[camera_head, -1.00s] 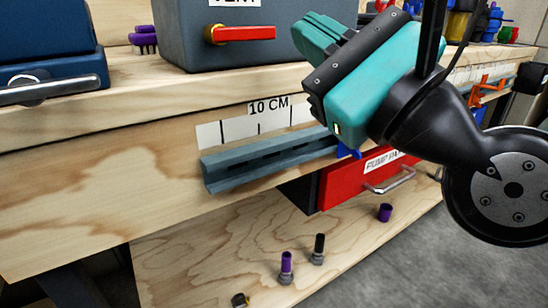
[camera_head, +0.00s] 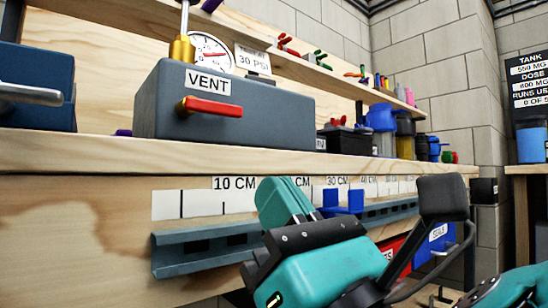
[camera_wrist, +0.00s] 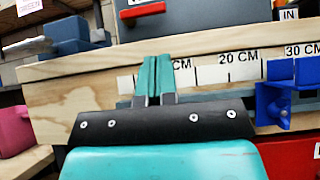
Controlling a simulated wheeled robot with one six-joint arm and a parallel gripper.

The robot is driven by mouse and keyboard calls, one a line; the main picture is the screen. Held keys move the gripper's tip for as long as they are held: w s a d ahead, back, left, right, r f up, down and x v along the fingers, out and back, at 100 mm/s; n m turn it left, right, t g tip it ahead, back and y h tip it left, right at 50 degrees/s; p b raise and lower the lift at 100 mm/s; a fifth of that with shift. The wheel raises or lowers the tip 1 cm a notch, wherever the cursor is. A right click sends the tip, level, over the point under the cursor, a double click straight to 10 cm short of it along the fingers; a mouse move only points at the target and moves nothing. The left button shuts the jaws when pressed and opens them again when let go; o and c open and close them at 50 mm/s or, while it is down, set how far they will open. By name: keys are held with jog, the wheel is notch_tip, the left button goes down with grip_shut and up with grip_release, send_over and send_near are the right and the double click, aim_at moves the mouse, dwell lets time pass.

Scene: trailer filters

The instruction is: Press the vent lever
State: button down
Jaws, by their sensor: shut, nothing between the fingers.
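The vent lever (camera_head: 212,107) is a red handle on a brass pivot, on the front of the grey box labelled VENT (camera_head: 260,118). It lies nearly level and points right. In the wrist view the red lever (camera_wrist: 143,11) is at the top, just above and left of my fingertips. My gripper (camera_head: 285,196) is teal, with its fingers together and nothing between them. It is in front of the bench edge, below and right of the lever, and apart from it. In the wrist view the gripper's fingers (camera_wrist: 154,75) point up toward the white scale strip.
A pressure gauge (camera_head: 210,55) stands behind the box. A blue box with a metal handle (camera_head: 38,92) is at left. The wooden bench edge (camera_head: 250,157), a grey rail (camera_head: 200,252) and a blue bracket (camera_head: 343,202) are near my gripper. Several containers stand at right.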

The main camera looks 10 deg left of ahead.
aim_at(232, 118)
jog(key=p+x, duration=0.6)
jog(key=x, duration=0.2)
jog(key=shift+a+r, duration=0.15)
jog(key=shift+r, duration=0.2)
jog(key=shift+w+a+r+p, duration=0.25)
jog(key=shift+w+a+p, duration=0.05)
jog(key=shift+a+p, duration=0.1)
jog(key=shift+f+n+g+y+b, duration=0.1)
jog(key=shift+n+g+y+b, duration=0.2)
jog(key=shift+n+g+b, duration=0.1)
